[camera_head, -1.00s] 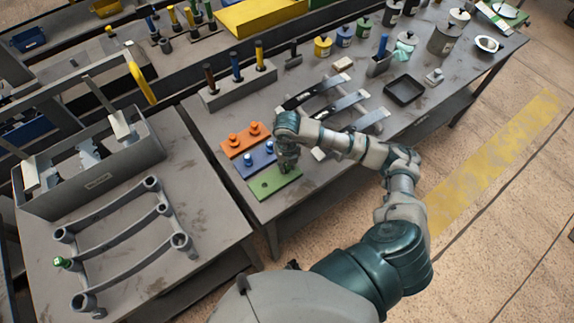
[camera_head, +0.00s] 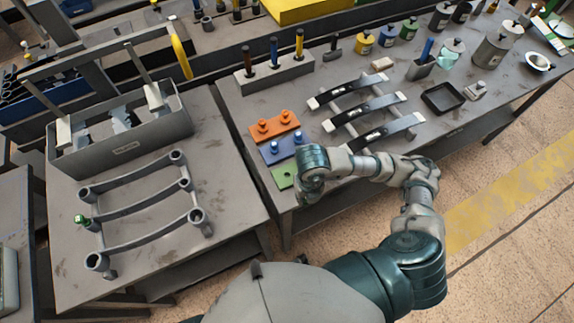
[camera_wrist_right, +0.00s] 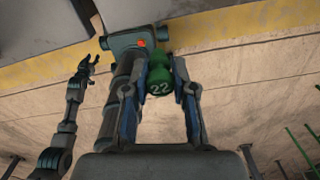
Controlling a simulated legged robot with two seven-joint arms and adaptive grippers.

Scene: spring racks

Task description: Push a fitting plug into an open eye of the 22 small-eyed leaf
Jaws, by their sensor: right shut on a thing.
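My right gripper (camera_wrist_right: 161,68) is shut on a green plug (camera_wrist_right: 159,87) marked 22, held between its fingertips in the wrist view. In the head view my right wrist (camera_head: 312,165) hides the gripper and the plug, above the green plate's right part. Three leaves lie on the left table. The middle leaf (camera_head: 135,208) has the smaller eyes. A green plug (camera_head: 80,219) sits at its left eye; its right eye (camera_head: 186,184) looks open. Leaf markings are unreadable. My left gripper (camera_wrist_right: 88,65) shows open and empty in the wrist view.
The green plate (camera_head: 283,177) shows a bare hole. The blue plate (camera_head: 281,150) and orange plate (camera_head: 272,127) carry plugs. A grey crate (camera_head: 125,150) stands behind the leaves. A gap separates the tables. More leaves (camera_head: 365,108) lie on the right table.

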